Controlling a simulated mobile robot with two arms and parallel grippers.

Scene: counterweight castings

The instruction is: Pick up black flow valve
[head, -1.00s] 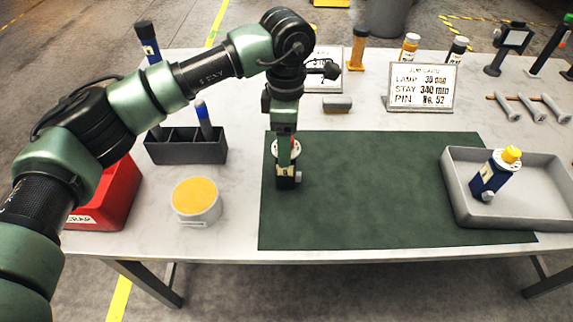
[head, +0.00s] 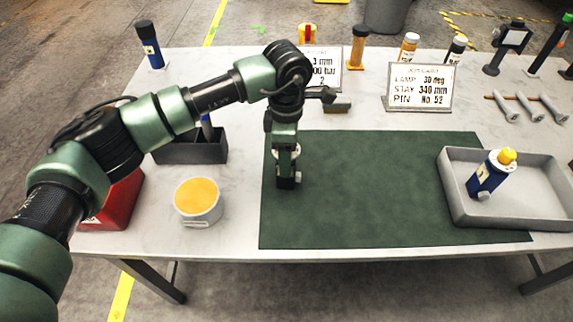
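The black flow valve (head: 290,184) stands upright near the left edge of the green mat (head: 370,200). It has a pale label, a small silver knob low on its right side and a pale round top. My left gripper (head: 285,168) points straight down over the valve, with a green finger in front of its upper part. The gripper hides most of the valve's top, and the finger gap cannot be made out. The valve stands on the mat. My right gripper is not in view.
A grey tray (head: 462,213) with a blue valve (head: 487,178) with a yellow cap stands at right. A yellow-topped round tub (head: 198,202), a dark divided box (head: 190,152) and a red bin (head: 120,205) are at left. A sign (head: 420,87) stands behind. The mat's middle is clear.

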